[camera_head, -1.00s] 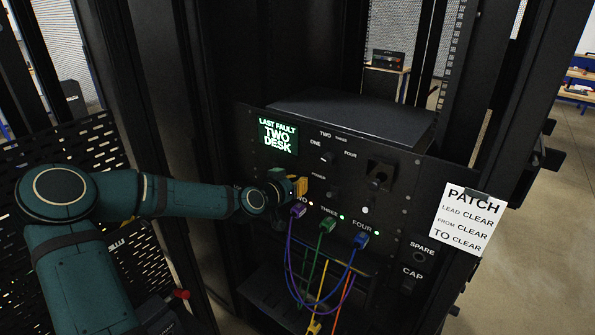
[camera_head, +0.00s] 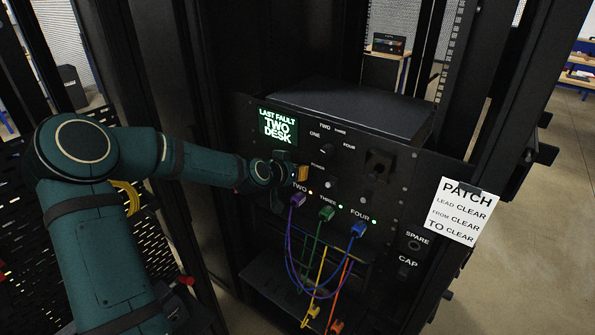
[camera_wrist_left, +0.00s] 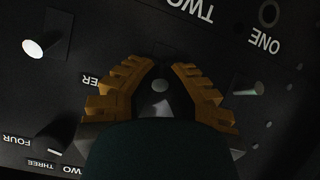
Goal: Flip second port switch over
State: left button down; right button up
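The black panel (camera_head: 398,200) carries a row of port switches above labels TWO, THREE and FOUR. My left gripper (camera_head: 303,173) is at the panel just above the TWO label (camera_head: 299,187). In the left wrist view the labels appear upside down. There the yellow fingers of my left gripper (camera_wrist_left: 164,68) stand on both sides of the second port switch (camera_wrist_left: 160,86), whose pale round tip shows between them. A small gap shows between the fingertips; whether they grip the lever is unclear. The third switch (camera_wrist_left: 34,48) and first switch (camera_wrist_left: 250,90) stand to either side. My right gripper is out of view.
Purple (camera_head: 297,199), green (camera_head: 327,213) and blue (camera_head: 359,230) plugs hang cables below the ports. A green-lit screen (camera_head: 278,128) reads LAST FAULT TWO DESK. A rotary knob (camera_head: 327,151) is above. A PATCH card (camera_head: 457,211) hangs at right.

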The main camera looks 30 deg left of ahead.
pick_arm(q)
jog(key=c, duration=1)
grip_release()
jog(key=shift+s, duration=0.1)
jog(key=v, duration=1.1)
jog(key=shift+s+r, duration=0.2)
jog(key=shift+s, duration=0.15)
jog(key=shift+a, duration=0.1)
